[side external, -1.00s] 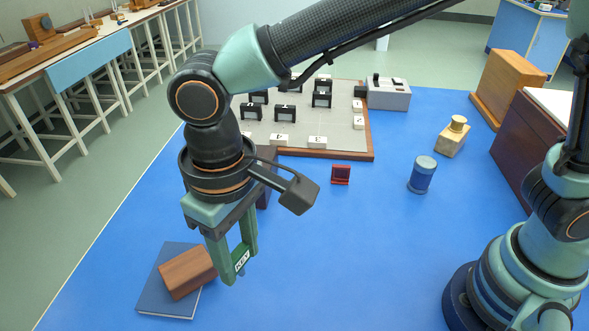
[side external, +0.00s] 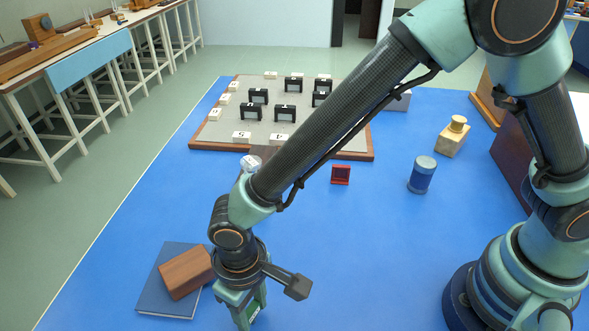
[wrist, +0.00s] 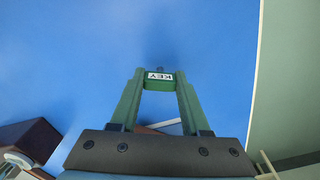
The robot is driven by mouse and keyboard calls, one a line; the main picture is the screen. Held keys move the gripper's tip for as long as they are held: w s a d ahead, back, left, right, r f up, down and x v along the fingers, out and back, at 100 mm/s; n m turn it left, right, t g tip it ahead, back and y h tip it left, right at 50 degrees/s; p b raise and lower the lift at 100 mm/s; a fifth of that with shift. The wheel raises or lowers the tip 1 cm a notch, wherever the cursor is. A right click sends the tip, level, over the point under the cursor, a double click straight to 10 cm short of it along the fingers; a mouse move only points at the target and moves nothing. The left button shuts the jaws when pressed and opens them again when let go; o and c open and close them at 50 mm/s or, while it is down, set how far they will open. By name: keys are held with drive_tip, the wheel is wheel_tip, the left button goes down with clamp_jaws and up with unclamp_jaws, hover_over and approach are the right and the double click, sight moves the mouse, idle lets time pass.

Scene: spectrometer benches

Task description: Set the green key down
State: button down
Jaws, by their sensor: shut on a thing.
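The green key (wrist: 160,77) shows a white label reading KEY in the wrist view. My gripper (wrist: 158,82) is shut on it, with one green finger on each side. In the side view my gripper (side external: 245,315) is low at the bottom edge of the picture, to the right of the blue book. Only a small part of the green key (side external: 255,309) shows there between the fingers. Blue tabletop lies around and beyond the key; I cannot tell whether the key touches it.
A blue book (side external: 155,299) with a wooden block (side external: 187,272) on it lies just left of my gripper. A red holder (side external: 341,175), a blue cylinder (side external: 422,175) and a grey board (side external: 225,127) with black frames stand farther back. The table's middle is clear.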

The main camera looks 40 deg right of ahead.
sight(251, 310)
drive_tip(key=shift+f, duration=0.15)
drive_tip(key=shift+c, duration=1.9)
unclamp_jaws()
wheel_tip(251, 310, up, 12)
drive_tip(key=w+d+r+m+t, duration=0.1)
drive_tip(key=w+d+r, duration=0.45)
drive_tip(key=d, duration=0.35)
drive_tip(key=s+d+r+m+t, duration=0.1)
drive_tip(key=d+r+t, duration=0.1)
drive_tip(key=d, duration=1)
drive_tip(key=s+d+r+m+t, duration=0.1)
drive_tip(key=d+r+m+t, duration=0.1)
drive_tip(key=d, duration=1)
drive_tip(key=shift+s+r+m+t, duration=0.3)
drive_tip(key=shift+s+r, duration=0.1)
drive_tip(key=shift+r, duration=0.4)
drive_tip(key=shift+a, duration=0.1)
